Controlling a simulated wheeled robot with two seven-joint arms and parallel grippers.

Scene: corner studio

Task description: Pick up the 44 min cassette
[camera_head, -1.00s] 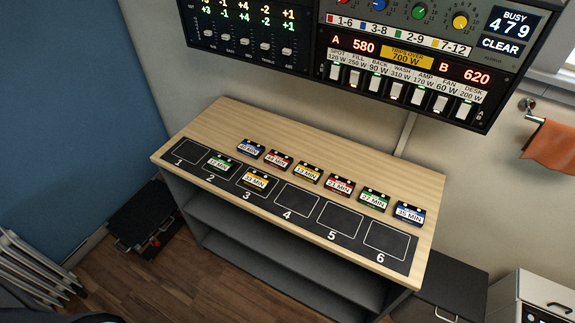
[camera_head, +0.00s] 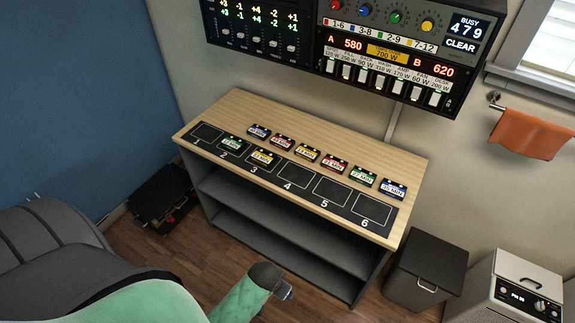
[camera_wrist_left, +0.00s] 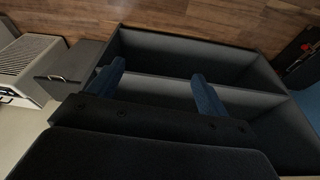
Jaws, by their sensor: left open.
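The 44 min cassette (camera_head: 283,143) is red with a white label. It lies second from the left in the back row on the wooden bench top (camera_head: 320,138), between a blue cassette (camera_head: 259,131) and a yellow one (camera_head: 306,153). In the left wrist view, my left gripper (camera_wrist_left: 162,86) has its two blue fingers apart and nothing between them. It faces the grey shelves under the bench, and no cassette shows there. In the head view my left arm reaches in at the bottom, below and in front of the bench; its fingers are not clearly visible. My right gripper is not in view.
A dark strip with numbered slots (camera_head: 330,190) runs along the bench front; slots 2 and 3 hold a green (camera_head: 231,144) and a yellow cassette (camera_head: 262,158). A switch panel (camera_head: 385,70) hangs above the bench. A dark bin (camera_head: 428,265) stands at right.

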